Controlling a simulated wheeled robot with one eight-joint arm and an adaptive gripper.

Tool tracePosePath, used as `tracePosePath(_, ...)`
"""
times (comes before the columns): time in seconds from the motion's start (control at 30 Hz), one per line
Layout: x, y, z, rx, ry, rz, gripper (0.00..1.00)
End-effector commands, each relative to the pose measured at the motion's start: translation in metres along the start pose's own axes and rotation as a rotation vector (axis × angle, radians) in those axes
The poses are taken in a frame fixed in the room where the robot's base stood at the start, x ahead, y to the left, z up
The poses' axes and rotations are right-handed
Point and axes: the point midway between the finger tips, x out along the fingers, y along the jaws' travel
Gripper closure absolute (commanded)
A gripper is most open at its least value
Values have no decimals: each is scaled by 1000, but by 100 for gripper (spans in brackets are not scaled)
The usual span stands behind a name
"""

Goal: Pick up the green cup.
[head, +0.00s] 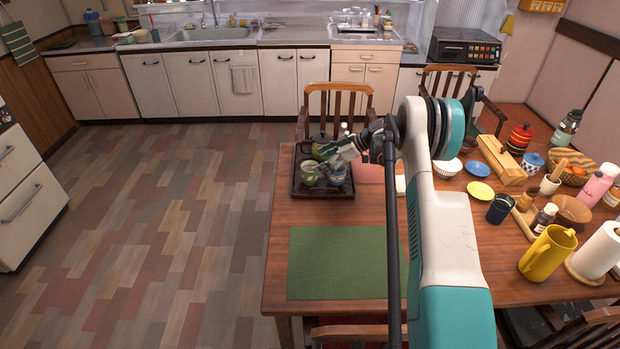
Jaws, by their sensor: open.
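A small green cup (310,173) stands on a dark square tray (322,192) on the wooden table. My gripper (331,163) reaches in from the right, low over the tray, with its fingers at the cup's right side. The fingers are small in this view and overlap the things on the tray. I cannot tell whether they touch the cup. The jaws are open. A dark teapot (321,142) stands behind the cup, and a greyish cup (337,176) stands to its right, partly hidden by my gripper.
A green mat (340,262) lies bare in front of the tray. The table's right side is crowded: yellow pitcher (547,254), dark blue cup (499,209), paper roll (597,250), bowls and bottles. A wooden chair (338,98) stands behind the table. The floor at left is clear.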

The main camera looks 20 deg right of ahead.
Motion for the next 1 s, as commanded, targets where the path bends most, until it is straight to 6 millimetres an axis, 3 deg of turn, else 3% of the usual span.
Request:
tracePosePath(0.17, 12, -1, 0, 0, 0, -1, 18)
tracePosePath(0.43, 49, -5, -1, -1, 0, -1, 18)
tracePosePath(0.7, 54, -4, -3, 1, 0, 1, 18)
tracePosePath(0.73, 54, -4, -3, 1, 0, 1, 20)
tracePosePath(0.97, 54, -4, -3, 1, 0, 1, 72)
tracePosePath(1.0, 54, -4, -3, 1, 0, 1, 72)
